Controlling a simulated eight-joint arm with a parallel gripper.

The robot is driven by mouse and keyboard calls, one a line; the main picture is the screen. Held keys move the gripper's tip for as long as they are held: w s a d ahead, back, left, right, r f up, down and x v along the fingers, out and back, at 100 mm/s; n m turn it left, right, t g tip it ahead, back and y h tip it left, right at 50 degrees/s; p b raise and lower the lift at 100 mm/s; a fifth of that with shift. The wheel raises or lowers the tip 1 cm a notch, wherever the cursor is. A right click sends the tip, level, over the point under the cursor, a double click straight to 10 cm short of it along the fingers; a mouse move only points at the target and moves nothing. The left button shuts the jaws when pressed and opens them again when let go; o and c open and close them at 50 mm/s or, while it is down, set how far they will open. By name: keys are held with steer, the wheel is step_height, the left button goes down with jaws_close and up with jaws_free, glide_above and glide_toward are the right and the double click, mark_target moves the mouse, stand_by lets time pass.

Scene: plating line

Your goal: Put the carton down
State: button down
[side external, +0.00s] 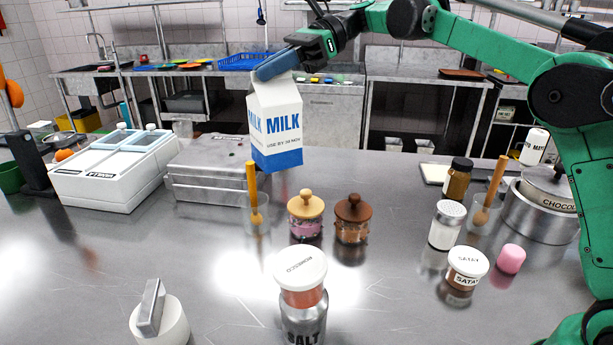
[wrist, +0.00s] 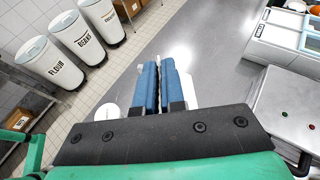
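The milk carton (side external: 275,125) is white and blue with a gabled top. It hangs nearly upright in the side external view, with its base apparently above the steel counter (side external: 215,285). My gripper (side external: 277,64) is at the carton's top, its blue fingers closed on the top ridge. In the wrist view, the blue fingers of my gripper (wrist: 161,68) are close together with a thin gap between them. Little of the carton can be made out there; the fingers and gripper body hide most of it.
Near the carton stand a pink jar (side external: 305,217), a brown jar (side external: 352,222), a cup with a wooden-handled tool (side external: 254,205) and a grey metal box (side external: 215,180). A salt shaker stack (side external: 302,275) and a white pot (side external: 160,322) stand in front. The left-centre counter is clear.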

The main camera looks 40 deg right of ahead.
steer(key=s+a+n+g, duration=0.1)
steer(key=s+a+g, duration=0.1)
steer(key=a, duration=0.4)
step_height(320, 180, down, 20)
steer(key=shift+w, duration=0.15)
steer(key=shift+a, duration=0.1)
steer(key=c, duration=1)
jaws_free()
steer(key=shift+f, duration=0.1)
steer(key=shift+o, duration=0.2)
